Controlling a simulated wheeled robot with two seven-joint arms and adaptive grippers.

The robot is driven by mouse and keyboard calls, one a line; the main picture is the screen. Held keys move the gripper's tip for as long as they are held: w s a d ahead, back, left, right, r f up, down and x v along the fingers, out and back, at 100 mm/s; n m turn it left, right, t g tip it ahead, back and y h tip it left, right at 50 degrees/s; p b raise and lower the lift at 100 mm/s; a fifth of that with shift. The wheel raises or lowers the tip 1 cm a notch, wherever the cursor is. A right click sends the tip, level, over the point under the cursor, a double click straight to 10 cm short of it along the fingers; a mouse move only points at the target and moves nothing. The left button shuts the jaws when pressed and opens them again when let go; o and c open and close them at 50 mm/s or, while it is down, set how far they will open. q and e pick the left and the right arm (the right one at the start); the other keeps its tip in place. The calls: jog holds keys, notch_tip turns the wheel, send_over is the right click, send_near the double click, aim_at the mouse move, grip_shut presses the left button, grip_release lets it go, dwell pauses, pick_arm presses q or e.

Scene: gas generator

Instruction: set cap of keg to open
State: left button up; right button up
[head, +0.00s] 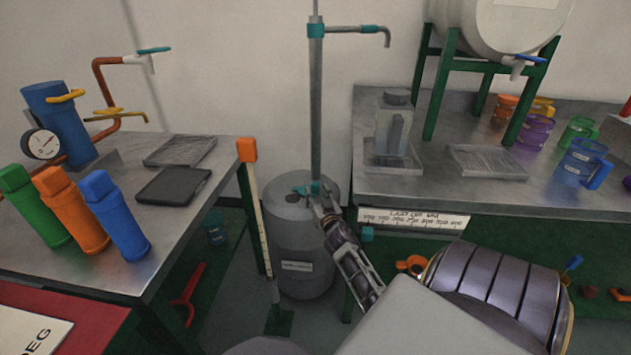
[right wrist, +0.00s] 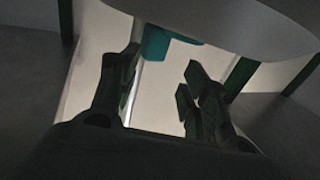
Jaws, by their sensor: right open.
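A grey keg (head: 297,255) stands on the floor between the two benches, with a tall pipe (head: 316,110) rising from its top. My right gripper (head: 321,197) is open at the keg's top, close to the teal piece and partly covering the pipe base. In the right wrist view its fingers (right wrist: 160,68) are apart, with a teal part (right wrist: 155,44) showing near the tips. Contact cannot be told. My left gripper is not in view.
A left bench (head: 215,165) holds coloured bottles and trays. A right bench (head: 440,185) holds a clear bottle (head: 394,130), mugs and a white barrel (head: 500,20) on a green stand. Bench legs stand close to the keg on both sides.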

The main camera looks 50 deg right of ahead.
jog(key=v, duration=0.8)
jog(key=shift+s+a, duration=0.25)
jog(key=shift+s, duration=0.1)
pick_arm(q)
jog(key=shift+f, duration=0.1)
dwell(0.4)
